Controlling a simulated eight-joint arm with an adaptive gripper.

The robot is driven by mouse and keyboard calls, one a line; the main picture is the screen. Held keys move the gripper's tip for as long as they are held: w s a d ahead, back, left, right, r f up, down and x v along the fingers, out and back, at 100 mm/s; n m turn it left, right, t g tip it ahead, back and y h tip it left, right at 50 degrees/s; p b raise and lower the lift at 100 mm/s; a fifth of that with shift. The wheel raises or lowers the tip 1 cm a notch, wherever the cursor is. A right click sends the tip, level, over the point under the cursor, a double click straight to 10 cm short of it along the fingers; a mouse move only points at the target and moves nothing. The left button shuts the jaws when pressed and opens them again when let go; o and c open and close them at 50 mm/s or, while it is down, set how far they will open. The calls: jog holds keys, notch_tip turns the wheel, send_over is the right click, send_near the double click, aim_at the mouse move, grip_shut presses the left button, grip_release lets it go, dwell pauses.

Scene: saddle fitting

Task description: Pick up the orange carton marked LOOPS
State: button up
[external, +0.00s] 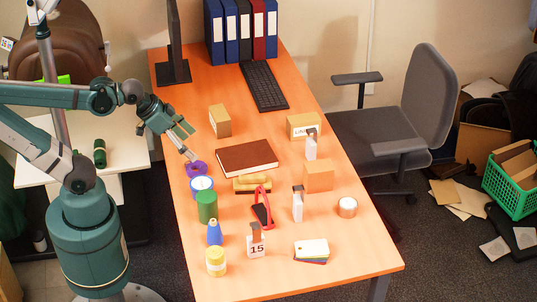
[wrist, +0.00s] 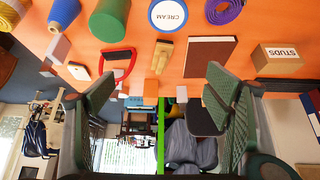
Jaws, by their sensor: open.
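A plain orange carton (external: 319,176) stands on the right half of the table in the external view, behind a white upright stand. No marking is readable on its visible faces. In the wrist view a small orange-pink block (wrist: 155,88) shows beyond the yellow brush; I cannot tell for sure that it is this carton. My gripper (external: 190,143) is open and empty above the table's left edge, near the purple coil (external: 196,168), well left of the orange carton. Its two fingers are spread apart in the wrist view (wrist: 160,85).
A tan carton (external: 220,120) reads STUDS in the wrist view (wrist: 280,58). Another tan carton (external: 303,125) bears a partly hidden label. A brown book (external: 246,157), yellow brush (external: 252,185) and red-handled item (external: 262,208) lie between gripper and orange carton. A keyboard (external: 264,86) lies behind.

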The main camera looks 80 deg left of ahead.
jog(key=w+d+r+n+g+h+p, duration=0.1)
jog(key=w+r+n, duration=0.1)
jog(key=w, duration=0.4)
jog(key=w+d+r+n+g+p, duration=0.1)
jog(key=w+r+n+p, duration=0.15)
jog(key=w, duration=0.35)
jog(key=n+g+h+p, duration=0.3)
jog(key=n+g+p, duration=0.25)
jog(key=n, duration=0.75)
send_near(319, 165)
jog(key=shift+m+t, duration=0.25)
jog(key=x, duration=0.2)
jog(key=s+x, duration=0.1)
jog(key=x, duration=0.4)
jog(key=shift+s+d+r, duration=0.15)
jog(key=shift+s+d, duration=0.05)
jog(key=shift+d, duration=0.05)
jog(key=shift+w+f+h, duration=0.15)
jog(key=shift+w+f, duration=0.05)
jog(key=shift+f, duration=0.25)
jog(key=shift+w+f+h, duration=0.15)
jog(key=shift+w+f, duration=0.1)
jog(key=shift+f, duration=0.2)
jog(key=shift+x, duration=1.3)
